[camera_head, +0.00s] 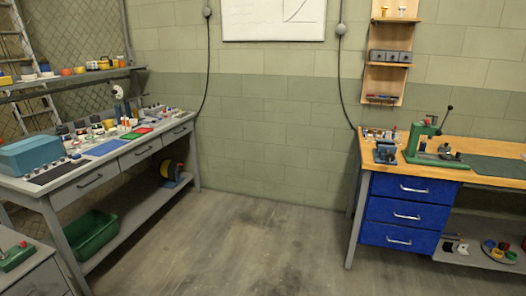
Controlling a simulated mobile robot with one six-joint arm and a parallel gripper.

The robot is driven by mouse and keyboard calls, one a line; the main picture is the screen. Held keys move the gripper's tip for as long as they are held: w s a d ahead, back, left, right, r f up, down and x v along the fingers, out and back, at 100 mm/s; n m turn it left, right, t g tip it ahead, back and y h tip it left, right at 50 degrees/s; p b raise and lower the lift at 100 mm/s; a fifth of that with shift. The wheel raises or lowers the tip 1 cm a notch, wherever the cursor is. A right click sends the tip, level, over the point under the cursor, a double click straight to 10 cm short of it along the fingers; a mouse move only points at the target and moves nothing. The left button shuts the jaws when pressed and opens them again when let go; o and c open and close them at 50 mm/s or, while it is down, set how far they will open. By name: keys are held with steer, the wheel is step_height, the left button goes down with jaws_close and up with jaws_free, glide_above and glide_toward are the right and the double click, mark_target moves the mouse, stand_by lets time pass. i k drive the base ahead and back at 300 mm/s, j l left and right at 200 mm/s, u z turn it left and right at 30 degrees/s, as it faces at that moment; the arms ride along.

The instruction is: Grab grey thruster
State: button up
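I cannot make out a grey thruster for certain. Several small dark, grey and white items (100,126) stand along the back of the long grey bench (125,166) on the left, too small to tell apart. Grey blocks (390,57) sit on the wooden wall rack at the upper right; I cannot tell what they are. My gripper and arm are not in this view.
A teal box (32,155) and coloured mats lie on the left bench, with a green bin (88,235) below. A wooden workbench with blue drawers (410,211) and a green press (424,145) stands right. The floor (250,240) between the benches is clear.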

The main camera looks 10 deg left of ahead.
mark_target(26, 67)
steer(key=i+j+u, duration=0.3)
steer(key=i+u, duration=0.15)
steer(key=i+j+u, duration=0.1)
steer(key=i+u, duration=0.4)
steer(key=i+l+u, duration=0.1)
steer(key=i+u, duration=0.35)
steer(key=i+l+u, duration=0.3)
steer(key=i+u, duration=0.2)
steer(key=i, duration=0.05)
